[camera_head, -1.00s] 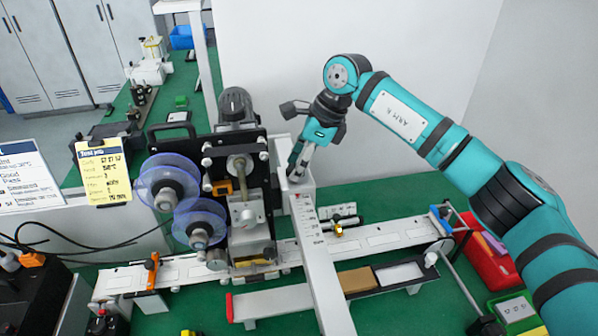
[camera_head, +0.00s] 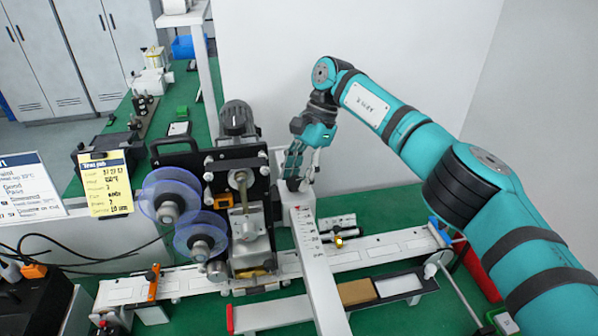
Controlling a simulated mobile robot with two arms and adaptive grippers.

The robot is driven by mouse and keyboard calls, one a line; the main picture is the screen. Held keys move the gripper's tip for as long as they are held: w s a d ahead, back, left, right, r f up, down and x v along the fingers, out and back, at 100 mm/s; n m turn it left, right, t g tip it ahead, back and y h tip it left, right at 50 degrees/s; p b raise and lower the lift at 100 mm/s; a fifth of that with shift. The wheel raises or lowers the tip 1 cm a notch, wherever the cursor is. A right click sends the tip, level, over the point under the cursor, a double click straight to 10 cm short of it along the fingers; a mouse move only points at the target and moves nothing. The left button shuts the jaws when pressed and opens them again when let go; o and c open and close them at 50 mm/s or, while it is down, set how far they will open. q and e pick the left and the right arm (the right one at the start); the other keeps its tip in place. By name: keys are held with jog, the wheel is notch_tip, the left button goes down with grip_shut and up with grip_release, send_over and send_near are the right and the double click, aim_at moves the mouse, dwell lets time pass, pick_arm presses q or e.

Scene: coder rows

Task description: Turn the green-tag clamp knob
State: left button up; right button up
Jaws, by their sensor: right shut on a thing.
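My right gripper (camera_head: 293,180) points down at the top end of the white graduated beam, just right of the coder machine (camera_head: 245,215). It is shut on a small dark knob at the beam's end, which the fingers mostly cover. No green tag can be made out on this knob, so I cannot tell from its look which clamp knob it is. The white beam (camera_head: 318,270) with red and black scale marks runs from there toward the front. My left gripper is not in view.
Two clear blue-rimmed reels (camera_head: 170,196) stand left of the gripper. The wall is close behind my right arm.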

aim_at(299, 179)
jog(key=shift+n, duration=0.3)
jog(key=o, duration=1.1)
jog(key=shift+o, duration=0.2)
notch_tip(299, 179, up, 10)
jog(key=shift+f, duration=0.1)
